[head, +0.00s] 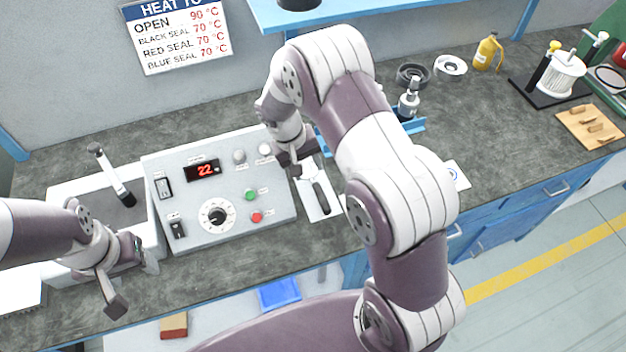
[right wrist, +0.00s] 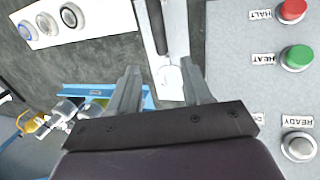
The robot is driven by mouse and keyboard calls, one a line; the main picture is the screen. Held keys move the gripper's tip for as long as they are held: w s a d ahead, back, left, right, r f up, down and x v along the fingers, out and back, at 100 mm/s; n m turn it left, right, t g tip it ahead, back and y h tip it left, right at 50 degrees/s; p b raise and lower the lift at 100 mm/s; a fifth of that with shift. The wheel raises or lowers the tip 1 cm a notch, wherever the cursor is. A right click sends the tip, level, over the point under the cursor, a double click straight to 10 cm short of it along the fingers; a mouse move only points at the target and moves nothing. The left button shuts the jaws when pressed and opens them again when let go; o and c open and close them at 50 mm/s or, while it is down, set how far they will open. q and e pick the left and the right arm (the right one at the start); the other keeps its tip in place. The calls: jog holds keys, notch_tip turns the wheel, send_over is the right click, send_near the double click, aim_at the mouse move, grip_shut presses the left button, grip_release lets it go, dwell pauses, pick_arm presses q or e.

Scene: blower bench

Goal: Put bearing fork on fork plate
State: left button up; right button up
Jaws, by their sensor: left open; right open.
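The bearing fork (head: 321,198) has a dark handle and lies along a narrow white plate, the fork plate (head: 331,211), just right of the control box. In the right wrist view the fork's dark handle (right wrist: 157,22) and a pale metal part show on the white plate (right wrist: 146,38). My right gripper (head: 296,160) is open above the far end of the plate, its fingers (right wrist: 162,82) on either side of the metal part, with nothing gripped. The fork's far end is partly hidden in the head view. My left gripper (head: 131,281) is open and empty at the front left.
The control box (head: 228,232) reads 22 and stands close to the plate. A blue tray (head: 415,126) with a metal fitting lies behind my right arm. A white card with rings (right wrist: 112,20) lies to the right. Black and white rings and a yellow bottle (head: 487,52) stand further back.

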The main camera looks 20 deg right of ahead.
jog(key=s+a+r+t+y, duration=0.1)
jog(key=s+r, duration=0.4)
jog(key=s, duration=0.3)
jog(key=s+r+n+t+y, duration=0.1)
jog(key=s+r+y, duration=0.1)
jog(key=s+r, duration=0.3)
jog(key=s, duration=0.3)
jog(key=shift+a+r, duration=0.25)
jog(key=shift+a, duration=0.15)
jog(key=shift+s, duration=0.15)
dwell(0.9)
